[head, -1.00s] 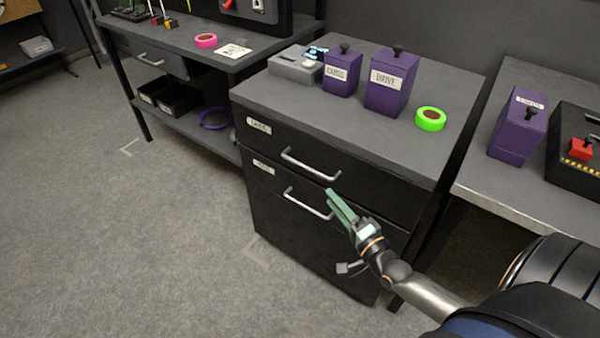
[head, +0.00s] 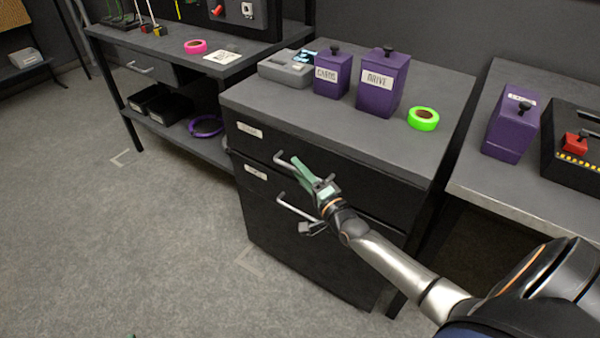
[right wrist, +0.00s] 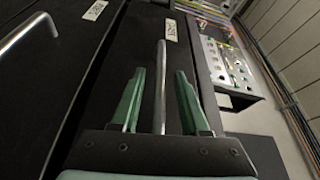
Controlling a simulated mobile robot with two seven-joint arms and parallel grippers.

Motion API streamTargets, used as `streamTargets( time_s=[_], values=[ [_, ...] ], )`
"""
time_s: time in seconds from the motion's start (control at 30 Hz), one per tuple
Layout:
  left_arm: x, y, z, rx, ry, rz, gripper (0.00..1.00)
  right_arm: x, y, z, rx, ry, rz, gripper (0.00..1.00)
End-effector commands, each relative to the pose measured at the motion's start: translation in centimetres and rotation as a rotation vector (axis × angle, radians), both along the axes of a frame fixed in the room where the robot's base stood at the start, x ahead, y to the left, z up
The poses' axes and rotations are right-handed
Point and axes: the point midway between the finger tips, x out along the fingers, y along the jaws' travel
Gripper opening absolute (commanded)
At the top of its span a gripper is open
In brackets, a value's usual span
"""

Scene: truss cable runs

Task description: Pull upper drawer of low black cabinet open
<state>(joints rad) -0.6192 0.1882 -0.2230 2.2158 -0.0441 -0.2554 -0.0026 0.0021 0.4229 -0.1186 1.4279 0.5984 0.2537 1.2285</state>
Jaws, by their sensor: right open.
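The low black cabinet (head: 330,250) has an upper drawer (head: 385,190) and a lower drawer, each with a bar handle and a white label. The upper drawer looks shut. My right gripper (head: 299,168) is open at the upper handle (head: 283,160), partly covering it. In the right wrist view, the upper handle (right wrist: 160,75) runs between the two green fingers of my right gripper (right wrist: 160,100), with gaps visible on both sides. The lower handle (head: 290,209) is below my gripper. A tiny green tip at the head view's bottom edge may be my left gripper (head: 133,336).
Purple boxes (head: 380,85), a green tape roll (head: 423,118) and a grey device (head: 287,67) stand on the cabinet top. A bench (head: 470,180) stands close on the right, a shelved bench (head: 180,55) on the left. The floor in front is clear.

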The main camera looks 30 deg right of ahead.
Motion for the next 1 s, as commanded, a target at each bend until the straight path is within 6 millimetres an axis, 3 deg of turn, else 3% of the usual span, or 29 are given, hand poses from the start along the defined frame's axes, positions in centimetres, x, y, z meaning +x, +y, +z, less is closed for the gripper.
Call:
streamTargets(
  time_s=[0.27, 0.67, 1.0],
  values=[
    [0.08, 0.02, 0.22, 0.001, -0.009, 0.0, 0.5, 0.12, 0.01, 0.0, 0.0, 0.001, 0.0, 0.45],
    [0.09, 0.04, 0.19, 0.001, -0.008, 0.0, 0.5, 0.1, 0.0, 0.01, 0.0, 0.0, 0.0, 0.01],
    [0.08, 0.05, 0.17, 0.001, -0.007, 0.0, 0.5, 0.09, -0.01, 0.0, -0.001, 0.0, 0.0, 0.0]
  ],
)
